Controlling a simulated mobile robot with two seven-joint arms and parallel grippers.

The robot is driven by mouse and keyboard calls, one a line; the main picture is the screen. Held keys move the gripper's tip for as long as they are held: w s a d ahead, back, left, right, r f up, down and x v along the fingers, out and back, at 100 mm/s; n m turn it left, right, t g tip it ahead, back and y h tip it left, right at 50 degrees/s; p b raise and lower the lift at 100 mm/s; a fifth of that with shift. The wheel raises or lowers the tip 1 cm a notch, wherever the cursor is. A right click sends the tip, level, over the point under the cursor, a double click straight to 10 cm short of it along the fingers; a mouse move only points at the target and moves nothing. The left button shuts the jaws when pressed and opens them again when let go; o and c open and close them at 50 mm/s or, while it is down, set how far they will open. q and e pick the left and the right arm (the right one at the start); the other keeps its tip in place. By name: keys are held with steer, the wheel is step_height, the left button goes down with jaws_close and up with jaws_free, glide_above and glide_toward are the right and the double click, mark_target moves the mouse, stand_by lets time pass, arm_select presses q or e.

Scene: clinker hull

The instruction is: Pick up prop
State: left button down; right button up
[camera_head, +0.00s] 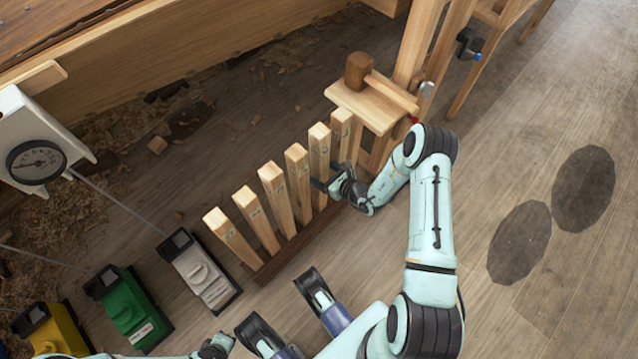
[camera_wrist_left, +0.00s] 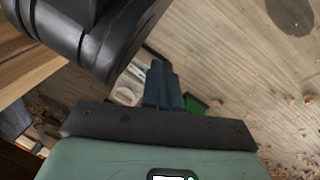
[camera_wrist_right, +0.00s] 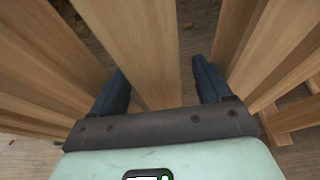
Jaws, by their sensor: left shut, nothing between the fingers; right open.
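Several tapered wooden props stand in a row in a dark rack (camera_head: 325,225) on the floor. My right gripper (camera_head: 333,176) is open at the far right end of the row, low beside the last two props. In the right wrist view, a wooden prop (camera_wrist_right: 140,45) stands between the spread fingers of the right gripper (camera_wrist_right: 165,88), with a gap on its right side. It seems to be the second prop from the right end (camera_head: 319,152). My left gripper (camera_wrist_left: 163,82) is shut and empty; only part of it shows at the bottom of the head view (camera_head: 216,345).
White (camera_head: 200,272), green (camera_head: 130,308) and yellow (camera_head: 55,330) blocks lie left of the rack. A white dial gauge (camera_head: 38,160) is at far left. A small wooden bench with a mallet (camera_head: 358,72) stands just beyond the row.

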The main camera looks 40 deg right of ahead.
arm_select(q)
steer(key=s, duration=0.1)
steer(key=f, duration=0.1)
steer(key=s+f+g+b, duration=0.1)
steer(key=shift+s+a+f, duration=0.1)
steer(key=shift+s+a, duration=0.15)
steer(key=shift+s, duration=0.1)
arm_select(e)
steer(key=x, duration=0.3)
steer(key=shift+w+a+f, duration=0.1)
steer(key=shift+w+a, duration=0.05)
jaws_close()
arm_select(q)
steer(key=shift+w, duration=0.1)
